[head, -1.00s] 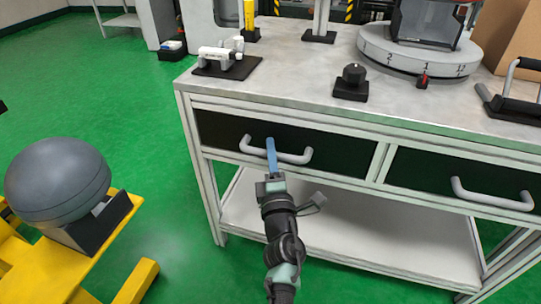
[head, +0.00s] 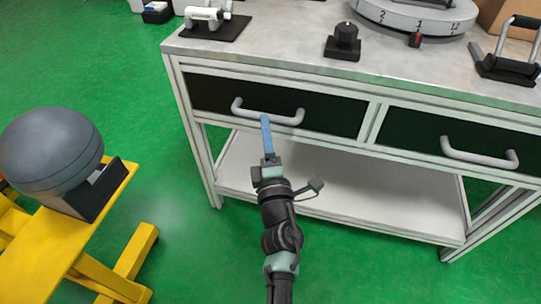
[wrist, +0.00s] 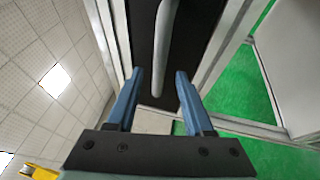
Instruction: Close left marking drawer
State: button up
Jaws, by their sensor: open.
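The left drawer (head: 222,92) has a dark front and a pale grey bar handle (head: 285,119). Its front sits within the bench frame and looks about flush; I cannot tell whether a small gap is left. My gripper (head: 265,119) is at the middle of the handle in the head view, its blue fingertips overlapping the bar's lower edge. In the wrist view, my gripper (wrist: 160,75) has its two blue fingers spread apart, with the handle (wrist: 165,45) showing between and beyond them against the dark front. Contact cannot be told.
The right drawer (head: 415,134) with its own handle (head: 478,157) lies to the right. A lower white shelf (head: 330,190) is under the drawers. A yellow stand (head: 60,230) with a grey dome (head: 50,150) stands at the left. Green floor is free between them.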

jog(key=v, duration=0.7)
jog(key=shift+s, duration=0.4)
